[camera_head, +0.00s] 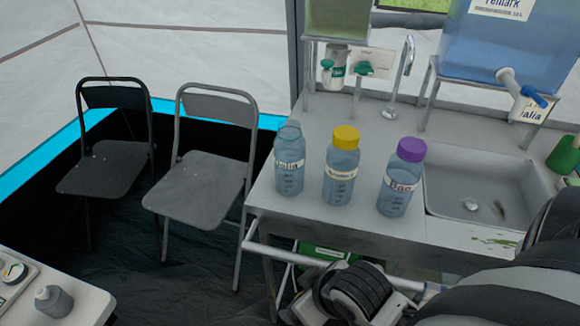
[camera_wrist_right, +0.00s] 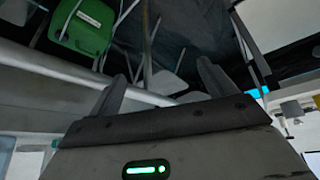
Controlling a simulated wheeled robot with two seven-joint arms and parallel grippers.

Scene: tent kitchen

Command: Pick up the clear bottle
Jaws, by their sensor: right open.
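The clear bottle (camera_head: 289,165) stands upright on the grey counter (camera_head: 300,220), leftmost of three bottles, with a clear bluish top and a white label. A yellow-capped bottle (camera_head: 341,170) and a purple-capped bottle (camera_head: 401,180) stand to its right. My right arm comes in from the lower right of the head view, its wrist low at the counter's front edge. In the right wrist view my right gripper (camera_wrist_right: 163,85) has its two fingers apart with nothing held between them. No bottle shows clearly in that view. My left gripper is not in view.
A sink (camera_head: 480,195) is at the counter's right, with a tap (camera_head: 400,75) and a blue water tank (camera_head: 500,50) behind. A metal rail (camera_head: 330,262) runs along the counter front. Two folding chairs (camera_head: 205,180) stand left. A green container (camera_wrist_right: 82,25) shows in the wrist view.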

